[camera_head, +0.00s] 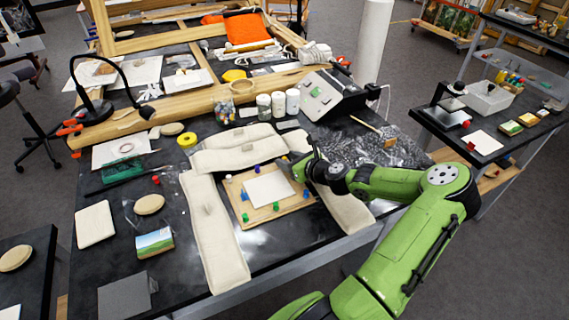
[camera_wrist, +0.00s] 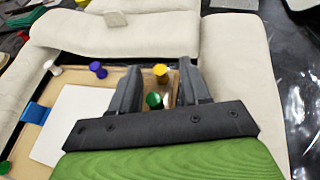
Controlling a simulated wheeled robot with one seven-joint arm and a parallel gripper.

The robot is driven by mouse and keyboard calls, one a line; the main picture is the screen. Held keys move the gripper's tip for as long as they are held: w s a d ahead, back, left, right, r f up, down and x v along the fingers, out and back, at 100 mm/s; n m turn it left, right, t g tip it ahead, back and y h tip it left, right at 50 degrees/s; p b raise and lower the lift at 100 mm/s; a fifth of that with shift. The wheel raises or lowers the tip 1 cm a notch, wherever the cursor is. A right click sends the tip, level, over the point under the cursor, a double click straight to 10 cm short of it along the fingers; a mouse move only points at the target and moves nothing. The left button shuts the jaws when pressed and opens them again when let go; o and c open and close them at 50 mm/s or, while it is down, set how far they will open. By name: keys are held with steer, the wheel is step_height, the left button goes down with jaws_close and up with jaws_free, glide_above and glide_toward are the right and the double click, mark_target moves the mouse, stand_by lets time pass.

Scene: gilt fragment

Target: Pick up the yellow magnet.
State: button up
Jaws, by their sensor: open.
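The yellow magnet (camera_wrist: 161,72) stands near the edge of a wooden board (camera_wrist: 116,76) in the wrist view. My gripper (camera_wrist: 159,67) is open, with its two dark fingers on either side of the yellow magnet in the picture. A green magnet (camera_wrist: 153,100) shows nearer the palm, also between the fingers. I cannot tell whether a finger touches either magnet. In the head view my gripper (camera_head: 298,165) is over the board's far right corner, and the yellow magnet cannot be made out there.
A white card (camera_head: 268,189) lies on the board (camera_head: 283,211). Blue (camera_wrist: 98,69), white (camera_wrist: 53,67) and other magnets stand around it. Long cream padded cushions (camera_head: 215,235) surround the board.

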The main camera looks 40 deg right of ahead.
steer(key=shift+w+f, duration=0.2)
steer(key=shift+w, duration=0.2)
steer(key=shift+r, duration=0.1)
jaws_close()
steer(key=shift+s, duration=0.1)
